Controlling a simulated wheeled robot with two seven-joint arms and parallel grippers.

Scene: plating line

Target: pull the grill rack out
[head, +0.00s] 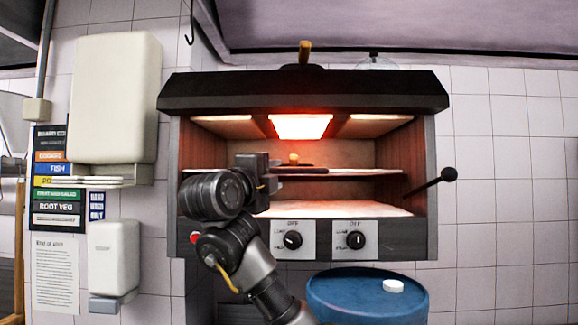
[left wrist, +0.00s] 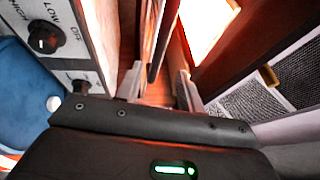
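The grill rack (head: 370,172) is a thin, pale-edged shelf halfway up inside the open-fronted grill (head: 425,180). A dark flat piece with a small yellowish item (head: 294,158) shows at its middle. My left gripper (head: 268,172) is at the grill's front, at about rack height, and hides the rack's left part. In the left wrist view its two fingers (left wrist: 158,88) stand apart. A dark bar (left wrist: 155,60) shows beyond and between them; I cannot tell if either finger touches it. My right gripper is not in view.
A heating element (head: 300,127) glows at the grill's top. A black-knobbed lever (head: 448,174) sticks out at the right. Two control knobs (head: 293,240) are below the opening. A blue round-topped bin (head: 340,295) with a small white item (head: 393,286) stands in front.

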